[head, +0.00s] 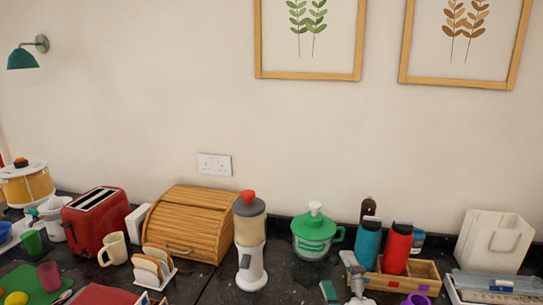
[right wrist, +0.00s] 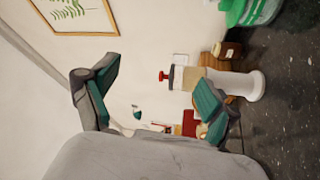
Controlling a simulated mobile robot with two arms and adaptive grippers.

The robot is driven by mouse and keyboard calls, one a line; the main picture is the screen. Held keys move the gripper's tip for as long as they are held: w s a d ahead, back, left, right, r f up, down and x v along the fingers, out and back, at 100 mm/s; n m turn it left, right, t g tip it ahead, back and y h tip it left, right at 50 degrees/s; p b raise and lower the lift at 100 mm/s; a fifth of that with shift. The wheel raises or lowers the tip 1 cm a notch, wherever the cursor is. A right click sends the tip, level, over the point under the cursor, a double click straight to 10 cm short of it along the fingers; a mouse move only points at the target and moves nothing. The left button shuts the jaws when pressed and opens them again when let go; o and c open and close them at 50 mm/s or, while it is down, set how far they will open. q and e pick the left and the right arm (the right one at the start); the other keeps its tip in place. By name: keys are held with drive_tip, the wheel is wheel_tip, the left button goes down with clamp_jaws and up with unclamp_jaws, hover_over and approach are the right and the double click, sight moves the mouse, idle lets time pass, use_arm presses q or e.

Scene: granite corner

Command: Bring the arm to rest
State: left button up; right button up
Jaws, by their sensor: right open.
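My right gripper (head: 343,292) shows at the bottom edge of the head view, just in front of the wooden caddy. Its grey fingers with teal pads are spread apart. In the right wrist view the same gripper (right wrist: 155,95) is open, with nothing held between the pads. That view is turned on its side. Beyond the fingers it shows the white and grey dispenser with a red knob (right wrist: 215,80). My left gripper does not show in either view.
Some bare counter (head: 290,275) shows between dispenser and gripper.

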drive_tip(key=s+d+f+m+g+h, duration=0.25)
drive_tip(key=s+f+m+g, duration=0.2)
drive_tip(key=f, duration=0.35)
drive_tip(key=s+d+f+m+g+h, duration=0.25)
drive_tip(key=s+d+f+m, duration=0.2)
drive_tip(key=f, duration=0.35)
drive_tip(key=s+f+m+g+y, duration=0.1)
drive_tip(key=s+f+m+g, duration=0.2)
drive_tip(key=s+f+g, duration=0.45)
drive_tip(key=s+f+m+g+y, duration=0.1)
drive_tip(key=s+f+m+g, duration=0.2)
drive_tip(key=s, duration=0.8)
wheel_tip(320, 180, down, 28)
drive_tip(key=s+b, duration=0.1)
drive_tip(key=s, duration=0.1)
drive_tip(key=s+d+f, duration=0.1)
drive_tip(key=s+f, duration=0.7)
drive_tip(key=s+d+f+g, duration=0.1)
drive_tip(key=s+d+f, duration=0.1)
drive_tip(key=s+f, duration=0.5)
drive_tip(key=shift+s+d+f+n+b, duration=0.25)
drive_tip(key=shift+s+f+n+b, duration=0.1)
drive_tip(key=shift+s+b, duration=0.1)
